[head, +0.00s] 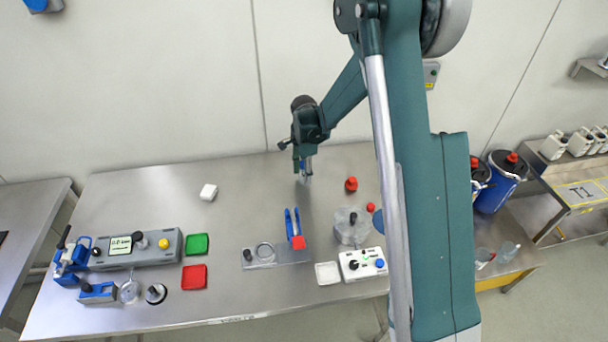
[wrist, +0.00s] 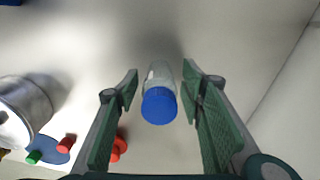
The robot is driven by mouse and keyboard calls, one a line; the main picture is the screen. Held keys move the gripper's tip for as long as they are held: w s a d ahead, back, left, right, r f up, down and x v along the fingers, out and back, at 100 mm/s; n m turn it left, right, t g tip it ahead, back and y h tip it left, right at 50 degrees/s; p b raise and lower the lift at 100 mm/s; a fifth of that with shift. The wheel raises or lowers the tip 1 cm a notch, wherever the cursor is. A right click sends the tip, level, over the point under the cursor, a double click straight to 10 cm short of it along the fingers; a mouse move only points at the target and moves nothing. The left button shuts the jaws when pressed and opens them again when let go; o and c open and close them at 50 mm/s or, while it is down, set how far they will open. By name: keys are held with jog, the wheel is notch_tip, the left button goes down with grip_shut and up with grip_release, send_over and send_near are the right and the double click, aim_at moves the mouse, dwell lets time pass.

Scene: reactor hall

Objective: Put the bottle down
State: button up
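The bottle (wrist: 160,95) is small and clear with a blue cap, seen cap-first in the wrist view. It is between the two fingers of my gripper (wrist: 160,88), with a narrow gap on each side, so the gripper looks open around it. In the head view my gripper (head: 304,160) is low over the back middle of the steel table (head: 240,205). The bottle is small there and partly hidden by the fingers; it appears upright at the tabletop, but I cannot tell exactly whether its base touches.
Red-capped item (head: 351,184) and a round clear-lidded vessel (head: 351,226) stand to the right. A blue clamp-like holder (head: 293,224) is in front. The table around the bottle is clear.

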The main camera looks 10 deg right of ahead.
notch_tip(320, 180, up, 11)
jog(key=shift+r, duration=0.2)
dwell(0.5)
jog(key=shift+r, duration=0.1)
dwell(0.5)
jog(key=shift+s+r, duration=0.15)
jog(key=shift+r, duration=0.05)
jog(key=s+d+r+n+t, duration=0.35)
jog(key=s+r+n, duration=0.45)
jog(key=s+r, duration=1)
jog(key=s+d+n+t, duration=0.1)
jog(key=s+n, duration=0.3)
jog(key=s, duration=0.7)
jog(key=s+d+n+t, duration=0.2)
jog(key=s+n, duration=0.1)
jog(key=s, duration=0.7)
jog(key=shift+s+d+f+n+t, duration=0.25)
jog(key=shift+s+n+t, duration=0.1)
jog(key=shift+n, duration=0.05)
